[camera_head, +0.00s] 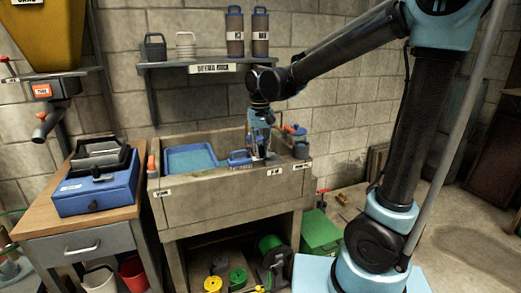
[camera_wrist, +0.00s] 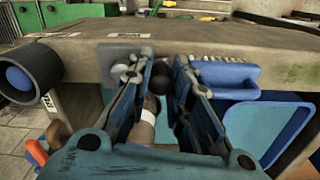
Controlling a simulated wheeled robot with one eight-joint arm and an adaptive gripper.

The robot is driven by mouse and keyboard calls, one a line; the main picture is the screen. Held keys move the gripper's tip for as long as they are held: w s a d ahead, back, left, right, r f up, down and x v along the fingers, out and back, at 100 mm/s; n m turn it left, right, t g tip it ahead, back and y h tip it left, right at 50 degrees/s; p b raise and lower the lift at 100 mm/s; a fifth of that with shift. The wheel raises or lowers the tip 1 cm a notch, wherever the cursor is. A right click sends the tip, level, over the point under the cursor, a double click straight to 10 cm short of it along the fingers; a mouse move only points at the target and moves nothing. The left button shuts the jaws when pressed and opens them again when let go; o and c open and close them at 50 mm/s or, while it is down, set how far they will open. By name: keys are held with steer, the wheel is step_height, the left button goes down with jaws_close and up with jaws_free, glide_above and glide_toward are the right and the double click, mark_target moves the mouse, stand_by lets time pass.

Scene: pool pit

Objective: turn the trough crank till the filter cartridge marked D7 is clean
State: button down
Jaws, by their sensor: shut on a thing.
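The grey stone trough (camera_head: 215,205) stands against the block wall. My gripper (camera_head: 262,157) reaches down at its right front part, and its two fingers (camera_wrist: 168,75) also show in the wrist view. They are closed on a small dark round knob, seemingly the crank's grip (camera_wrist: 184,67), mostly hidden between the fingertips. Below the fingers, a grey-brown cylinder with a white band (camera_wrist: 147,123) lies in the trough, partly covered; it looks like a filter cartridge. No D7 mark is readable on it, and I cannot tell how clean it is.
A blue brush-like block (camera_wrist: 225,76) sits beside the fingers. A blue tray (camera_head: 190,157) is at the trough's left. A dark cup (camera_head: 301,151) stands at its right corner. A shelf (camera_head: 200,63) above holds jugs and blue-capped canisters. A blue toolbox (camera_head: 97,193) is on the left bench.

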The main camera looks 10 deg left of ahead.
steer(key=n, duration=0.1)
steer(key=d+n, duration=0.1)
steer(key=n, duration=0.1)
steer(key=s+n, duration=0.1)
steer(key=shift+d+n, duration=0.3)
steer(key=shift+d, duration=0.1)
steer(key=shift+w+d+n, duration=0.1)
steer(key=shift+d+n, duration=0.55)
steer(key=shift+n, duration=1.05)
steer(key=shift+w+d+n, duration=0.1)
steer(key=shift+d+n, duration=0.55)
steer(key=shift+n, duration=1.05)
steer(key=shift+w+d+n, duration=0.1)
steer(key=shift+d+n, duration=0.55)
steer(key=shift+n, duration=1.05)
steer(key=c, duration=1.7)
jaws_free()
steer(key=shift+s+r, duration=0.1)
steer(key=shift+r, duration=0.05)
step_height(320, 180, up, 12)
steer(key=shift+d+f, duration=0.1)
steer(key=shift+f, duration=0.05)
